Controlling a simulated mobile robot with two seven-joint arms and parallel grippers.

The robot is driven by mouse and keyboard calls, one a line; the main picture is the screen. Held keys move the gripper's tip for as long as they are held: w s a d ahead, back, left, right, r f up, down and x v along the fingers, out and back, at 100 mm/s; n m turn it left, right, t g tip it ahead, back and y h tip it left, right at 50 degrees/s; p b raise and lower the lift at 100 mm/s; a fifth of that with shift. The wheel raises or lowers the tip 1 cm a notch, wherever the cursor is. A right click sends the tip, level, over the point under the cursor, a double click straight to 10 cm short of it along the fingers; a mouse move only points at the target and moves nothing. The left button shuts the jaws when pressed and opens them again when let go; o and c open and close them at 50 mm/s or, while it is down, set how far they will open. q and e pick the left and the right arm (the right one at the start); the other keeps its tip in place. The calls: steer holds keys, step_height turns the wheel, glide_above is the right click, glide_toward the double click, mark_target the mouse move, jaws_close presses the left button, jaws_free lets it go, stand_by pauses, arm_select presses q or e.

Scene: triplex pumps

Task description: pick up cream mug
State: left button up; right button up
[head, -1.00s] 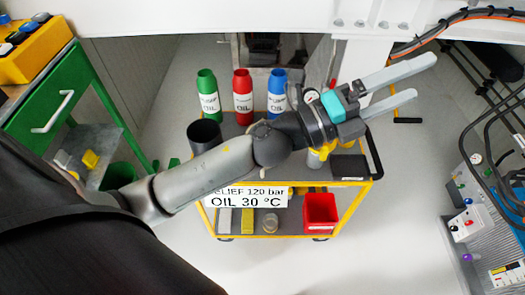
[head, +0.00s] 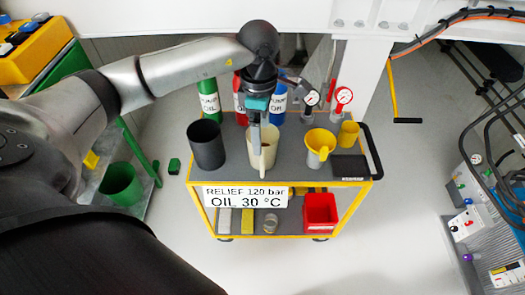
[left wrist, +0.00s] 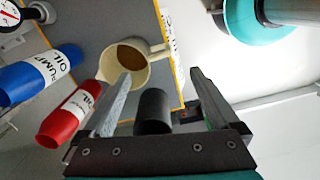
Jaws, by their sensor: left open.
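The cream mug (head: 268,158) stands on the grey top of the yellow-framed cart, between a black cup and a yellow-and-white container. In the left wrist view the cream mug (left wrist: 141,76) shows a brown inside and a handle pointing right. My left gripper (head: 256,150) points down over the mug and hides part of it in the head view. In the left wrist view the left gripper (left wrist: 158,75) has its fingers wide apart with nothing between the tips. The mug appears beyond the fingertips; I cannot tell how large the gap is. My right gripper is not in view.
On the cart (head: 290,182) stand the black cup (head: 207,148), the yellow-and-white container (head: 319,148), a yellow cup (head: 348,134) and green (head: 208,99), red and blue bottles behind. Gauges (head: 343,96) stand at the back.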

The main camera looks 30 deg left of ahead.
arm_select(q)
steer(key=f+b, duration=0.3)
steer(key=f, duration=0.7)
steer(key=shift+a, duration=0.2)
steer(key=shift+w+d+f+b, duration=0.1)
steer(key=shift+d+f+b, duration=0.15)
steer(key=shift+f+b, duration=0.65)
steer(key=shift+w+d+f+b, duration=0.15)
steer(key=shift+f+b, duration=0.3)
steer(key=shift+f, duration=1.25)
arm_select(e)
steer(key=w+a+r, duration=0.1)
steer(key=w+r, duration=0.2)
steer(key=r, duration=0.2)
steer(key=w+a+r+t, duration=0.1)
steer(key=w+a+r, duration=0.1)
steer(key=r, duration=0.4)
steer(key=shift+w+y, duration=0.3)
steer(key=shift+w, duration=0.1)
arm_select(q)
steer(key=shift+c, duration=0.2)
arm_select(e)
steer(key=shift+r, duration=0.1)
arm_select(q)
steer(key=shift+s, duration=0.1)
jaws_close()
steer(key=shift+d, duration=0.1)
